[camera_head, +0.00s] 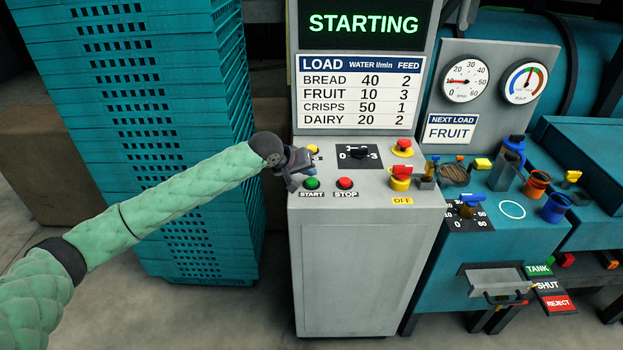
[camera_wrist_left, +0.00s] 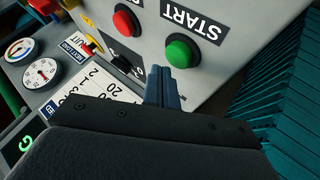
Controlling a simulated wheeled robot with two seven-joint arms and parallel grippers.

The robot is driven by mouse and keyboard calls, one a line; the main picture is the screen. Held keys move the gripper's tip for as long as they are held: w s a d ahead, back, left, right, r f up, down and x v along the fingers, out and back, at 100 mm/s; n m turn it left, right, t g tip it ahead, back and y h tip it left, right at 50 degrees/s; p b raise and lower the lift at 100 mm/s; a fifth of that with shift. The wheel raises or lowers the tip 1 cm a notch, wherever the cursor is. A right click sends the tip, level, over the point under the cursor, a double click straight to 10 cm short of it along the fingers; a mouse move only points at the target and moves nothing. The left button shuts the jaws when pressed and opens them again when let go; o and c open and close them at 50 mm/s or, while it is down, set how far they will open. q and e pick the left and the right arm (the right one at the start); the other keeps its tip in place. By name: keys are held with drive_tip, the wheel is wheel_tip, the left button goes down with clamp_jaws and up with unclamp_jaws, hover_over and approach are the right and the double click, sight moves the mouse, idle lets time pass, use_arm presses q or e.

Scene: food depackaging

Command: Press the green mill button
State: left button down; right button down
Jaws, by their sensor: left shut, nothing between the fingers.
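The green button (camera_head: 312,183) sits on top of the grey control cabinet (camera_head: 350,265), above a START label. It also shows in the left wrist view (camera_wrist_left: 180,53). The screen (camera_head: 363,24) reads STARTING in green. My right gripper is not in view.
A red STOP button (camera_head: 345,183) is right of the green one. Tall teal crates (camera_head: 160,140) stand at left. A teal machine (camera_head: 500,235) adjoins at right.

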sight(309, 182)
use_arm(q)
wheel_tip(309, 182, up, 5)
drive_tip(key=p, duration=0.4)
idle(0.4)
idle(0.7)
